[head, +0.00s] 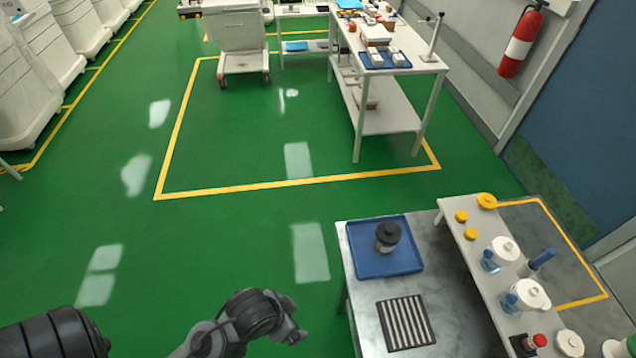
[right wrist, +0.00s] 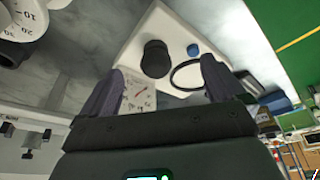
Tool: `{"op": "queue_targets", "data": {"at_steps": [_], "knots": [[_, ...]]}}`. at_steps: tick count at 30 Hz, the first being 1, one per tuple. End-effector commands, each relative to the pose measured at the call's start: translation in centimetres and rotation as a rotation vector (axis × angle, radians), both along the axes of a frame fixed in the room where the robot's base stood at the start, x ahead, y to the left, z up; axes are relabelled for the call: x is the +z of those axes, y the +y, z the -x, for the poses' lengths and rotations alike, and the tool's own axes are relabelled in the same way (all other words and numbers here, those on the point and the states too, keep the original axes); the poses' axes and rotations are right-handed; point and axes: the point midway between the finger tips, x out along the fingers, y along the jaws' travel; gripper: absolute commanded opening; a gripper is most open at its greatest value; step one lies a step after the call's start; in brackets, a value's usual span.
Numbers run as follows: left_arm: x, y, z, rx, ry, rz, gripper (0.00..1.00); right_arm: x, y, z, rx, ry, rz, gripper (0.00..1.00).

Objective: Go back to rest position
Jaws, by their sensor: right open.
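My right gripper (right wrist: 163,72) shows in the right wrist view with its two dark fingers spread wide. It is open and nothing is held between the fingers. In the head view, dark and grey links of my arm show along the bottom left edge, over the green floor. I can make out no gripper fingers there. My left gripper is not in view.
A metal table at the lower right holds a blue tray (head: 412,262) with a dark-lidded jar (head: 388,237) and a striped rack (head: 405,322). A white shelf beside it holds several lidded jars. A white cart (head: 238,35) and another table stand farther back. The green floor between is clear.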

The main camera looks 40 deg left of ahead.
Motion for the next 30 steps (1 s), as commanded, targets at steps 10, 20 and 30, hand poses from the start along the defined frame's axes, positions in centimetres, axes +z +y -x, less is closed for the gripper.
{"op": "queue_targets", "data": {"at_steps": [10, 20, 30], "knots": [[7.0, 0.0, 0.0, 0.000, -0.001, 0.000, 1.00, 7.0, -0.1, 0.0, 0.003, 0.001, 0.006, 0.97], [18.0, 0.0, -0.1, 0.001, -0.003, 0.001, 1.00, 18.0, -0.2, 0.0, 0.007, -0.003, 0.010, 0.97], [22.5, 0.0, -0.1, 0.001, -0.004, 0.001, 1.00, 22.6, -0.2, 0.0, 0.006, -0.004, 0.008, 0.97]]}}
